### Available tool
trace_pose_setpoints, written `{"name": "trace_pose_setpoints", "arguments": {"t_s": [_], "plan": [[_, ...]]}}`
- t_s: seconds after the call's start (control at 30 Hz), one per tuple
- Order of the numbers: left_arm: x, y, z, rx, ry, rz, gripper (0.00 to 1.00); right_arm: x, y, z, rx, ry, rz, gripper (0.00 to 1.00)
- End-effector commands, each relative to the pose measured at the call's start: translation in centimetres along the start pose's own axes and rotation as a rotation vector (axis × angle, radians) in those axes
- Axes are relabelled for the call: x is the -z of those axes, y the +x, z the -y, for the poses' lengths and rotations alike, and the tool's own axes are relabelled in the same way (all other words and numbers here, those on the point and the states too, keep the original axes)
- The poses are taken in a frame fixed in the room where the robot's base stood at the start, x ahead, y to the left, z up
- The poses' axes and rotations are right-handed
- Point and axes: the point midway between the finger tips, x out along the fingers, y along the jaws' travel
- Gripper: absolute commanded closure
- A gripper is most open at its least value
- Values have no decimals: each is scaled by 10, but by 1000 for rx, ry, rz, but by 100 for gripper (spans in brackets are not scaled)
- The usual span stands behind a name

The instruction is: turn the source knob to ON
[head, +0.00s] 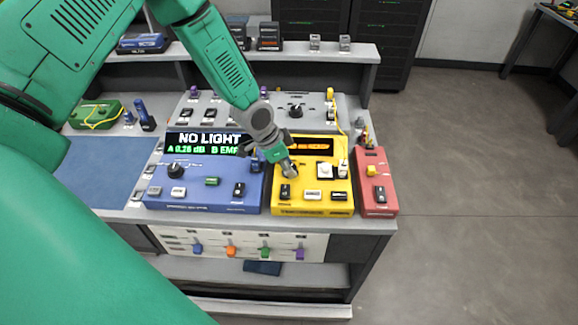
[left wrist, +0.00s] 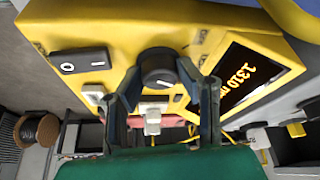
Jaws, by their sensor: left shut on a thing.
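The yellow light source box (head: 311,209) stands on the bench between a blue box and a red box. Its dark round knob (left wrist: 158,68) has a white pointer mark and shows in the left wrist view, below the source's orange display (left wrist: 240,82), which reads 1310. My left gripper (head: 289,170) reaches down onto the yellow box and hides most of the knob in the head view. In the left wrist view its two fingers (left wrist: 160,85) are on either side of the knob, shut on it. My right gripper is not in view.
The blue power meter (head: 205,200) reads NO LIGHT and has its own knob (head: 174,170). The red box (head: 375,188) is close on the right. A black rocker switch (left wrist: 82,62) and other buttons lie near the fingers. A grey panel (head: 295,100) stands behind.

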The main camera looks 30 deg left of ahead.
Motion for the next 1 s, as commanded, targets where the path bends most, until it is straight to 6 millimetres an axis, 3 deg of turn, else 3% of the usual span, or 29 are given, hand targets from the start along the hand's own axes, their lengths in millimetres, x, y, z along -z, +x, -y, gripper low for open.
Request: {"name": "trace_pose_setpoints", "arguments": {"t_s": [0.43,1.0], "plan": [[1,1,4,-99,249,-5,98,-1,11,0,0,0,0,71],[2,0,5,-121,308,-2,98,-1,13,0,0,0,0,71]]}}
